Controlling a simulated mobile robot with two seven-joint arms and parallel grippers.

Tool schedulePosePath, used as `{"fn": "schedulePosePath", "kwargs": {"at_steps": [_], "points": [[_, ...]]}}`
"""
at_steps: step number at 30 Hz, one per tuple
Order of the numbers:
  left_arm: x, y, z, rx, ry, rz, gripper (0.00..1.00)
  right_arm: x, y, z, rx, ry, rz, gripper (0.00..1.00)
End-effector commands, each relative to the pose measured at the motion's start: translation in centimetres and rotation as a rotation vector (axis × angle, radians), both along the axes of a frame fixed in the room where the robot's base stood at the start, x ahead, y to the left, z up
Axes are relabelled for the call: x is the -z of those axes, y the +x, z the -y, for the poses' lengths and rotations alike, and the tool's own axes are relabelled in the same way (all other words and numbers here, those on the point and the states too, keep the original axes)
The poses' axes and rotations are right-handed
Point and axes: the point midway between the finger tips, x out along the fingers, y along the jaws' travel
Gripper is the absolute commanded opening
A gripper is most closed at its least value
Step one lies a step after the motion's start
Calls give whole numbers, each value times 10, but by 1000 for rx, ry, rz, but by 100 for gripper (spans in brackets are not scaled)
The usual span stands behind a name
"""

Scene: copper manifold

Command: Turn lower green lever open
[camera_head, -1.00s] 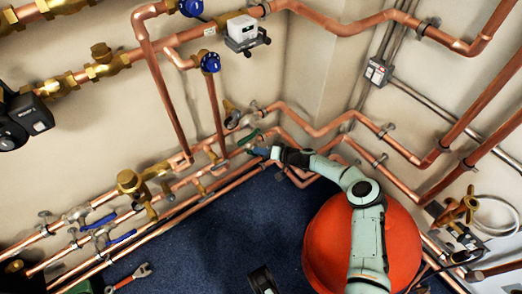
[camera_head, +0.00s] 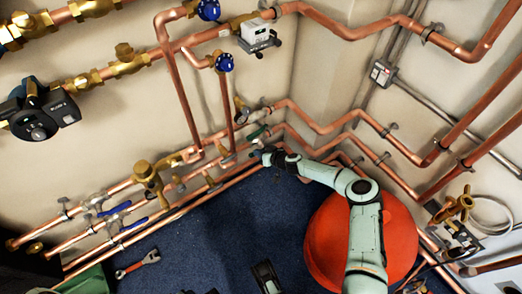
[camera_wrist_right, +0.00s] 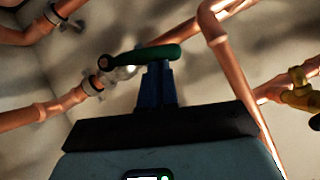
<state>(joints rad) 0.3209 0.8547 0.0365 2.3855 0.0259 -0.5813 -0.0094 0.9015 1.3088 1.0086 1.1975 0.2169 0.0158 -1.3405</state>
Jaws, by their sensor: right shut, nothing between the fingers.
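The green lever (camera_head: 257,133) sits on a copper pipe in the back corner, just above my right gripper (camera_head: 262,150) in the head view. In the right wrist view the green lever (camera_wrist_right: 150,55) lies nearly level across the picture, its left end at a metal valve body (camera_wrist_right: 112,73) on the pipe. My right gripper (camera_wrist_right: 157,68) is shut and empty. Its blue fingers point up at the lever's middle and overlap its lower edge; I cannot tell if they touch.
Copper pipes run along both walls close to the gripper. A red-orange rounded object (camera_head: 322,235) stands beneath my right arm. Two blue-handled valves (camera_head: 117,208) are at lower left. A wrench (camera_head: 137,264) lies on the blue floor (camera_head: 215,235), which is mostly clear.

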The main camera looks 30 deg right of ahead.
Motion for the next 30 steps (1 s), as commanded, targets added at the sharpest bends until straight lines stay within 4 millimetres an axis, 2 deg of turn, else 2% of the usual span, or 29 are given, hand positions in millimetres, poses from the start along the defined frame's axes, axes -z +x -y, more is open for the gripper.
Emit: {"fn": "schedulePosePath", "kwargs": {"at_steps": [6, 13, 30], "points": [[3, 3, -1, -2, 4, 7, 42, 11, 0, -7, -4, -172, 14, 0], [5, 6, -3, -6, 7, 15, 42, 19, 0, -10, -3, -296, 24, 0], [5, 8, -4, -9, 10, 20, 42, 24, -1, -10, 0, -370, 28, 0]]}}
